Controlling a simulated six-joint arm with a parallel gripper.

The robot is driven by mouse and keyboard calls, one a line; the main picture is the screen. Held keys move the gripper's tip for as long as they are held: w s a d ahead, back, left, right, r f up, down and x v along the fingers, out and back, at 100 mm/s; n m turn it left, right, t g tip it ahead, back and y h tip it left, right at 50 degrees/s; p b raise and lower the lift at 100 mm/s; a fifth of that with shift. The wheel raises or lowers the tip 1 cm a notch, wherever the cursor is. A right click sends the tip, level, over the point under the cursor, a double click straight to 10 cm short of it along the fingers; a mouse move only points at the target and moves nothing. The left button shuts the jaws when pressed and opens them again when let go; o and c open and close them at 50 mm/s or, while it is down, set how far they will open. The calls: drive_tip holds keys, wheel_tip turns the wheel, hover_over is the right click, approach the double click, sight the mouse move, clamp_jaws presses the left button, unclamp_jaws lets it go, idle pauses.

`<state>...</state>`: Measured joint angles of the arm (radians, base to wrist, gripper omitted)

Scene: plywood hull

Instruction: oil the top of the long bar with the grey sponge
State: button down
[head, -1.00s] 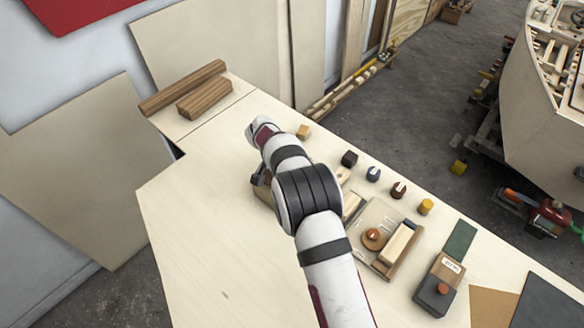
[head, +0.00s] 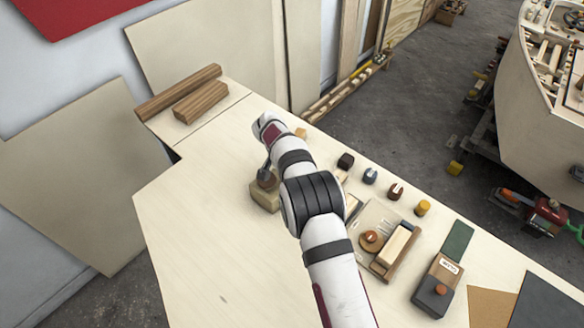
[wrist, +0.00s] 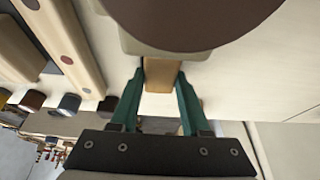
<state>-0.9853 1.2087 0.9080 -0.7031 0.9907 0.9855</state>
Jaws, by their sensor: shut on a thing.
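My gripper (wrist: 160,85) is closed on a narrow tan wooden piece (wrist: 160,75). This piece adjoins a pale grey-beige block, which I take for the grey sponge (wrist: 185,52). A large brown round part covers much of the block in the wrist view. In the head view the sponge (head: 265,197) sits under a dark round knob, below my wrist, over the middle of the bench. I cannot tell whether it touches the bench. The long bar (head: 180,92) lies at the bench's far left end, apart from my gripper, its top bare.
A shorter, thicker bar (head: 201,103) lies right in front of the long bar. Several small knobs, a tray (head: 381,267) and a labelled block (head: 438,286) stand along the right side of the bench (head: 200,230). The bench's left half is clear.

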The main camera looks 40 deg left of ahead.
drive_tip(key=shift+c, duration=1.5)
unclamp_jaws()
drive_tip(key=v, duration=1.5)
drive_tip(key=shift+r, duration=0.35)
